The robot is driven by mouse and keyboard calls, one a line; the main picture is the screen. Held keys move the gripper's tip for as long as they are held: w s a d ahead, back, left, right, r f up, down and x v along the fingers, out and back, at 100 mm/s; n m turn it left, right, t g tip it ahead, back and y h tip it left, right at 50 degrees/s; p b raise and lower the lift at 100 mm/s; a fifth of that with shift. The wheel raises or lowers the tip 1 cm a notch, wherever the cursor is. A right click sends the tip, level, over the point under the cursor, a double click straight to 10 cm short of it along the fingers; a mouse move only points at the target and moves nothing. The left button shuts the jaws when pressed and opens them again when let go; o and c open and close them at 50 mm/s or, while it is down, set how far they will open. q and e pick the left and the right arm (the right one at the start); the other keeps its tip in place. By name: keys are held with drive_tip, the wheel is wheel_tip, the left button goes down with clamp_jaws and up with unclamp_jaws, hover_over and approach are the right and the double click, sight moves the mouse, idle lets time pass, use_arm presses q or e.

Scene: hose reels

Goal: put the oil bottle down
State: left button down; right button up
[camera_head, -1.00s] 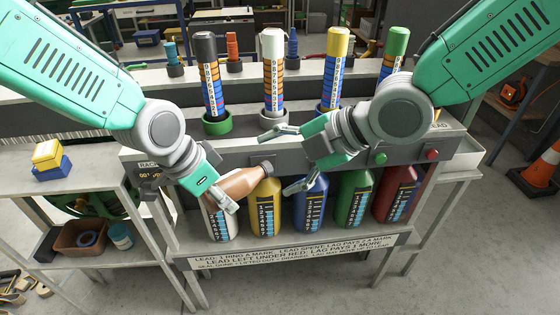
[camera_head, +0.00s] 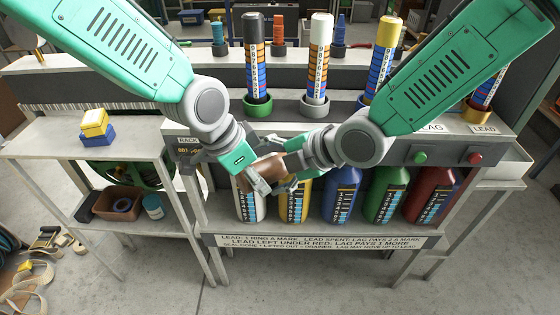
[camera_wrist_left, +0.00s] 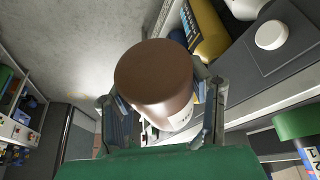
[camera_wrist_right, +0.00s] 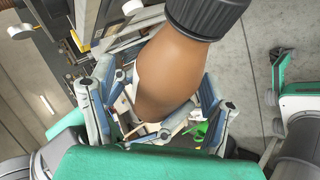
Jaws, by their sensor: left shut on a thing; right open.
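The brown oil bottle (camera_head: 268,167) is held tilted in front of the rack, mostly hidden behind my grippers in the head view. My left gripper (camera_head: 258,182) is shut on it; in the left wrist view its brown rounded end (camera_wrist_left: 155,80) shows between the fingers. My right gripper (camera_head: 288,172) is at the bottle from the other side. In the right wrist view its open fingers stand on both sides of the bottle's body (camera_wrist_right: 172,65), with the dark ribbed cap toward the top. I cannot tell whether they touch it.
White, yellow, blue, green and red bottles stand in the rack's lower shelf; the blue one (camera_head: 342,195) is right of my grippers. Ringed posts (camera_head: 318,60) rise above. A side table (camera_head: 50,140) at left carries yellow and blue blocks (camera_head: 96,126).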

drive_tip(key=c, duration=1.4)
use_arm(q)
drive_tip(key=c, duration=0.7)
unclamp_jaws()
use_arm(e)
drive_tip(key=shift+w, duration=0.1)
drive_tip(key=shift+c, duration=0.2)
